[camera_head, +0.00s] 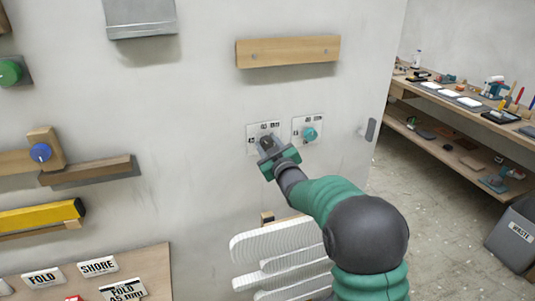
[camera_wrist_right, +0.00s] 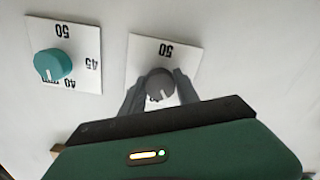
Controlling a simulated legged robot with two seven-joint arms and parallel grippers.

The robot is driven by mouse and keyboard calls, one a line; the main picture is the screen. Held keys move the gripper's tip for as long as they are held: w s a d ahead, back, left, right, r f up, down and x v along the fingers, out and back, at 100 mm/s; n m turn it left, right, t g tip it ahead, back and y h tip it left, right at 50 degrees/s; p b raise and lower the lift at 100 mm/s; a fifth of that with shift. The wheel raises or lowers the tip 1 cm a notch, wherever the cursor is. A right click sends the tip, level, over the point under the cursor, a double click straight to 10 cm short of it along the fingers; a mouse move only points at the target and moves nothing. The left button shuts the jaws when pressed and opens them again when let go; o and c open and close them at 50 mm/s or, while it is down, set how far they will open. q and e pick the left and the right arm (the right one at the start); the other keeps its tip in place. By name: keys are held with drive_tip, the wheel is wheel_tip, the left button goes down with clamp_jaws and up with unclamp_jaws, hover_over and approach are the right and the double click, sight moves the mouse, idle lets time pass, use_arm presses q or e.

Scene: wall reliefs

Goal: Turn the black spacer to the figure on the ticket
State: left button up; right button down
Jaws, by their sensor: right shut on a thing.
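The black spacer (camera_wrist_right: 160,80) is a round dark knob on a white dial plate (camera_wrist_right: 168,49); the plate shows 50, upside down in the right wrist view. A pale pointer mark shows on the knob's lower part. My right gripper (camera_wrist_right: 161,90) is shut on the knob, one finger on each side, and hides the plate's lower figures. The ticket (camera_head: 123,291) at bottom left reads FOLD 45 mm, cut by the frame edge. My left gripper is out of view.
A teal knob (camera_head: 309,134) on its own plate stands close right of the gripper. A wooden rail (camera_head: 287,51) is above, and white ribbed slats (camera_head: 275,246) are below. FOLD (camera_head: 41,278) and SHORE (camera_head: 98,266) labels are on a board at lower left.

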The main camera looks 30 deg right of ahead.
drive_tip(key=n+b, duration=0.6)
drive_tip(key=shift+a+f, duration=0.1)
drive_tip(key=n+b, duration=0.3)
drive_tip(key=n, duration=0.1)
drive_tip(key=shift+r+b, duration=0.25)
drive_tip(key=shift+b, duration=0.15)
drive_tip(key=shift+r+n, duration=0.1)
drive_tip(key=shift+n, duration=0.2)
drive_tip(key=shift+r, duration=0.15)
drive_tip(key=c, duration=0.9)
unclamp_jaws()
drive_tip(key=shift+w+f, duration=0.3)
drive_tip(key=shift+f, duration=0.1)
drive_tip(key=b+v, duration=0.2)
drive_tip(key=v, duration=1.4)
drive_tip(key=shift+s, duration=0.4)
drive_tip(key=shift+f, duration=0.2)
